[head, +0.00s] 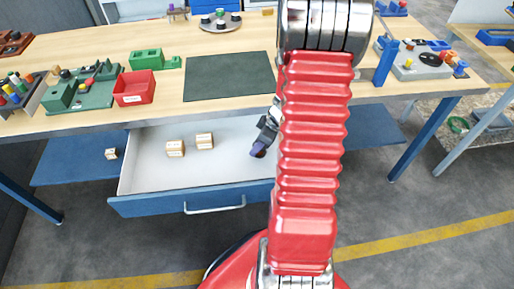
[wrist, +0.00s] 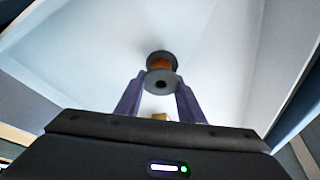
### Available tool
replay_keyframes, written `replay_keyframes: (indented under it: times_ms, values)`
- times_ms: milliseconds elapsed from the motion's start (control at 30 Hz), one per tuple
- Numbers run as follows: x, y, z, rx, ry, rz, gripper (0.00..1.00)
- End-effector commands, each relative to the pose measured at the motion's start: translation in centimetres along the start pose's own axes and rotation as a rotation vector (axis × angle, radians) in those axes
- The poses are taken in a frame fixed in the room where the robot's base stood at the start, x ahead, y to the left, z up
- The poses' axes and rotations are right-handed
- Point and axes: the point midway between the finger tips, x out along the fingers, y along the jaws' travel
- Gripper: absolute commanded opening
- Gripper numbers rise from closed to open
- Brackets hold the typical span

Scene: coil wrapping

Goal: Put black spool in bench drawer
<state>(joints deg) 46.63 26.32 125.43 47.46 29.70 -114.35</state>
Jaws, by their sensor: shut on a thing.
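The spool (wrist: 159,80) has dark flanges and a copper-coloured winding in the wrist view. My gripper (wrist: 160,92) is shut on it, with a finger on each side. In the head view my gripper (head: 260,148) is over the right part of the open bench drawer (head: 150,182), partly hidden by my red arm. I cannot make out the spool there. The drawer has a pale inside and a blue front. Its pale inside also fills much of the wrist view (wrist: 90,75). How high the spool is above the drawer floor is hard to tell.
Two small boxes (head: 175,148) (head: 205,141) lie in the drawer's left and middle part. Another small box (head: 112,154) lies on the blue shelf to the left. The bench top (head: 240,40) above holds a dark mat, a red bin (head: 134,87) and green parts.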

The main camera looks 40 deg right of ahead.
Motion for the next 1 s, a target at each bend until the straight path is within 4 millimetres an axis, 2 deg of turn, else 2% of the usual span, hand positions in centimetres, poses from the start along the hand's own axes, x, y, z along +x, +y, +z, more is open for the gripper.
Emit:
replay_keyframes:
  times_ms: [133, 533, 567, 800, 1000]
  values:
    - [1.3, 0.0, 0.5, 0.002, -0.001, 0.0, 0.12]
    - [1.6, 0.0, 0.7, 0.0, -0.001, -0.001, 0.12]
    - [1.6, 0.0, 0.6, 0.0, -0.001, 0.0, 0.37]
    - [1.6, 0.0, 0.6, -0.001, -0.001, 0.0, 0.54]
    - [1.6, 0.0, 0.6, -0.001, 0.0, 0.0, 0.54]
